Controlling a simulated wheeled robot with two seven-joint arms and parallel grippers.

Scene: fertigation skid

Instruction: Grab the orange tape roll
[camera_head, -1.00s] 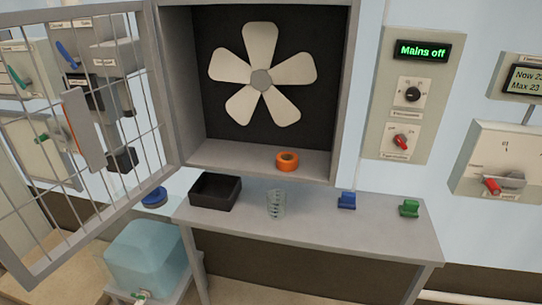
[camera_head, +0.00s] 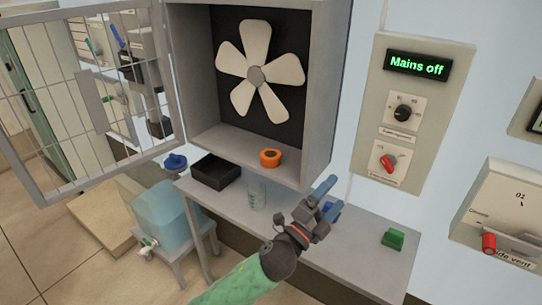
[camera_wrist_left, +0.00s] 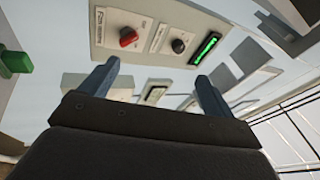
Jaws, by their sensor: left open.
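The orange tape roll (camera_head: 270,158) lies on the floor of the grey fan box (camera_head: 228,146), in front of the white fan (camera_head: 257,74). My left gripper (camera_head: 327,190) is in front of the shelf, to the right of and lower in the picture than the roll, and apart from it. In the left wrist view its two blue-grey fingers (camera_wrist_left: 155,78) are spread with nothing between them. The roll does not show in the left wrist view. My right gripper is in neither view.
The barred door (camera_head: 85,100) stands open at the left. A control panel (camera_head: 415,120) is on the wall.

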